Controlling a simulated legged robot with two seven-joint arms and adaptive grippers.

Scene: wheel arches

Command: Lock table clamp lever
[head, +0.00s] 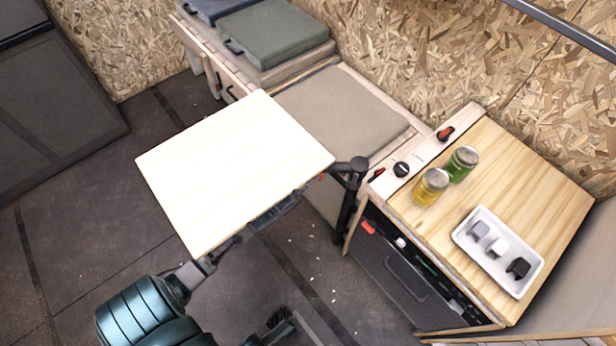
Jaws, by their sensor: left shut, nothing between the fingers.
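A pale wooden tabletop (235,165) sits out over the floor, beside a black swivel post (348,195) at its right corner. A small red part (322,177), possibly the clamp lever, shows at the table's edge near the post. A dark bracket (275,210) shows under the near edge. I cannot tell the lever's position. My left gripper (232,244) is at the near edge of the tabletop, left of the bracket and apart from the red part. It is shut and empty, its tips partly hidden by the table.
A wooden counter (545,185) at right holds a yellow jar (430,187), a green jar (461,164) and a white tray (466,240) with small blocks. A cushioned bench (340,108) runs behind the table. Small bits litter the dark floor.

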